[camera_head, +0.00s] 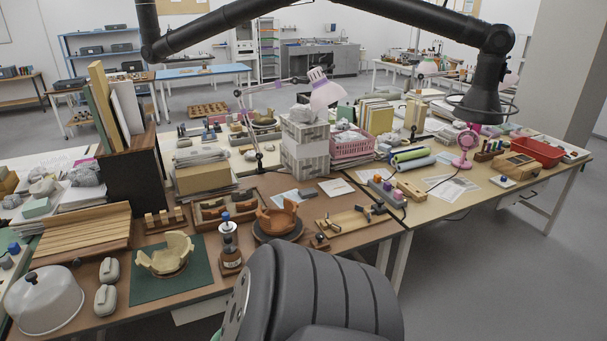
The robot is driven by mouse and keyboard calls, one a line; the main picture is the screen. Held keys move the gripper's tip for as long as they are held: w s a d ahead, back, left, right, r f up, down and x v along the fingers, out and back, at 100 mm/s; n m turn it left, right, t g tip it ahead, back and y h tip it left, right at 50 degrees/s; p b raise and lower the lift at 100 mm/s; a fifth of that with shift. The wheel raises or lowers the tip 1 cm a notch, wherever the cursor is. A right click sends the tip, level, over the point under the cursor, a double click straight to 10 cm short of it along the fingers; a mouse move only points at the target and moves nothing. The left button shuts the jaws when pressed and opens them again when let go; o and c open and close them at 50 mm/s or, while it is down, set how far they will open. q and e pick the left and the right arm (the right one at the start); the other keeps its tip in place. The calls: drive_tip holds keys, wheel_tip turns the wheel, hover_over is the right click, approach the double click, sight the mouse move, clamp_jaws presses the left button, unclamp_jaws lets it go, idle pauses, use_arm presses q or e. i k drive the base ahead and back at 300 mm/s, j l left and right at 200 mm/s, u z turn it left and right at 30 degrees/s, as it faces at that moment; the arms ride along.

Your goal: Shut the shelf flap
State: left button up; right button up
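A dark brown wooden shelf unit (133,186) stands at the left of the work table, with upright boards and books (116,108) in its top. I cannot make out a hinge or an open flap on it; the side facing me looks like a plain dark panel. A slatted light-brown wooden panel (83,229) lies tilted just in front and left of it. I cannot tell whether this panel is the flap. Neither of my grippers shows in the head view, so nothing is seen touching the shelf or the panel.
A pottery bowl (166,254) sits on a green mat (205,278), near a white dome (44,301). A reddish pot (279,217) and a small stand (231,253) are to the right. A black jointed arm with a hood (480,101) hangs overhead. Floor at right (500,280) is clear.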

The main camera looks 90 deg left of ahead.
sight(76, 255)
drive_tip(key=u, duration=4.15)
drive_tip(key=i+u, duration=0.3)
drive_tip(key=k, duration=0.1)
